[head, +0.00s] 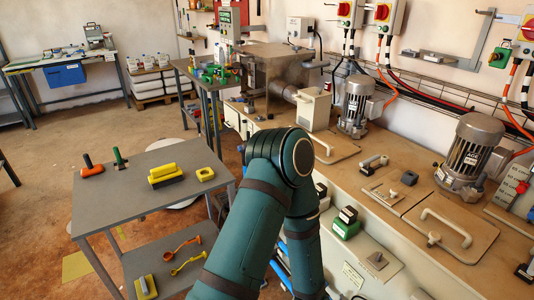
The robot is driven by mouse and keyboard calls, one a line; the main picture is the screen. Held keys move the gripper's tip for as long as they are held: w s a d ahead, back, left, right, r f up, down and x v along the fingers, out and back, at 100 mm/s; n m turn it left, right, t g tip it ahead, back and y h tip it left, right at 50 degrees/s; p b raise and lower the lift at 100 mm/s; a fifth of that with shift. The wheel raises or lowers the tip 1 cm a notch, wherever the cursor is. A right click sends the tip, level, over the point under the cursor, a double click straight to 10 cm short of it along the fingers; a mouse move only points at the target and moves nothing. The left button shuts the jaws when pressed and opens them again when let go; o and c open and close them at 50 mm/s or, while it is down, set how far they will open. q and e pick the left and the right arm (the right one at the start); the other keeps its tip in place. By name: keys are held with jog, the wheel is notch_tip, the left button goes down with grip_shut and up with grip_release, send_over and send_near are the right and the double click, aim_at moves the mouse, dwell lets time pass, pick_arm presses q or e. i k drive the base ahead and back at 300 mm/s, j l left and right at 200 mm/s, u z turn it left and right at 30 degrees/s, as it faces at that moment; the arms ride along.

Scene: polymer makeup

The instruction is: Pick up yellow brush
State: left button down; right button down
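A yellow block-shaped piece with a dark underside (165,175), which looks like the yellow brush, lies on top of the grey table at left. A smaller yellow piece (205,174) lies to its right, apart from it. On the table's lower shelf is another yellow piece with a grey part (146,287), so which one is the brush is not certain. One of my teal arms rises from the bottom centre and bends at an elbow to the right of the table. Neither gripper shows in the head view.
The grey table (110,205) also holds an orange-handled tool (92,166) and a green-handled tool (119,157). Orange (183,245) and yellow (188,262) scoop-like tools lie on its lower shelf. A long workbench with motors (470,155) runs along the right. Open floor lies left.

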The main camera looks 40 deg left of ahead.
aim_at(165, 176)
jog(key=u, duration=2.2)
